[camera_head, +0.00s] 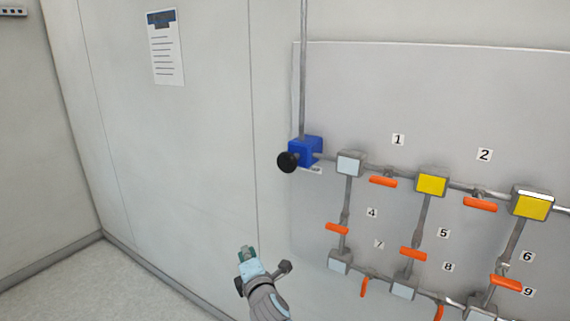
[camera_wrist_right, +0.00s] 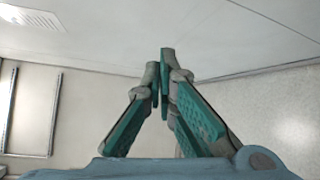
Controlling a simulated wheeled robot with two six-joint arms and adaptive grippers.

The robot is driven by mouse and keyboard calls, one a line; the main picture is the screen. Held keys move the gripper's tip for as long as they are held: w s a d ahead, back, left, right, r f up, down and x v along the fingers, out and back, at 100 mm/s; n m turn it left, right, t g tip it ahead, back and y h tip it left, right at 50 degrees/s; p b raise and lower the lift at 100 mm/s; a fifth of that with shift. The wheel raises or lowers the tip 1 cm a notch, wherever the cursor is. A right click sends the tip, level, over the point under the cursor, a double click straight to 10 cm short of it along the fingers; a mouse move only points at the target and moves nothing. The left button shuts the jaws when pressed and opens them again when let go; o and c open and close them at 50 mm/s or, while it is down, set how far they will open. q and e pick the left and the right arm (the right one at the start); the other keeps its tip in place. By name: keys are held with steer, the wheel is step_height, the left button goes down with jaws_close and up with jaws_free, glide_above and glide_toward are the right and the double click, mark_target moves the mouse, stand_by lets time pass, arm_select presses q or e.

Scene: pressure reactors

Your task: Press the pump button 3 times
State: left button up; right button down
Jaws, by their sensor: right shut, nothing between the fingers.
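The pump is a blue block (camera_head: 306,151) on the wall panel, with a round black button (camera_head: 288,162) facing out on its left side. A vertical grey pipe runs up from the block. My right gripper (camera_head: 246,253) is low in the head view, below and left of the black button and clearly apart from it. In the right wrist view the green-padded fingers (camera_wrist_right: 163,75) meet at their tips with nothing between them. The button does not show in the wrist view. My left gripper is not in view.
The panel (camera_head: 400,90) carries pipes with orange valve handles (camera_head: 383,181), yellow boxes (camera_head: 431,184), grey boxes (camera_head: 350,163) and number labels. A printed sheet (camera_head: 165,47) hangs on the wall at upper left.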

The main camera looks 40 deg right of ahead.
mark_target(287, 162)
step_height(287, 162, up, 20)
steer(key=s+d+n+t+h, duration=0.1)
steer(key=s+n+t+h, duration=0.1)
steer(key=s+t+h, duration=0.1)
steer(key=shift+r+h, duration=0.2)
steer(key=shift+h, duration=0.3)
steer(key=shift+w+d, duration=0.1)
steer(key=shift+d, duration=0.1)
steer(key=w+d+b, duration=0.2)
steer(key=d, duration=0.6)
steer(key=shift+w+d, duration=0.15)
steer(key=shift+w, duration=0.1)
steer(key=shift+d, duration=0.1)
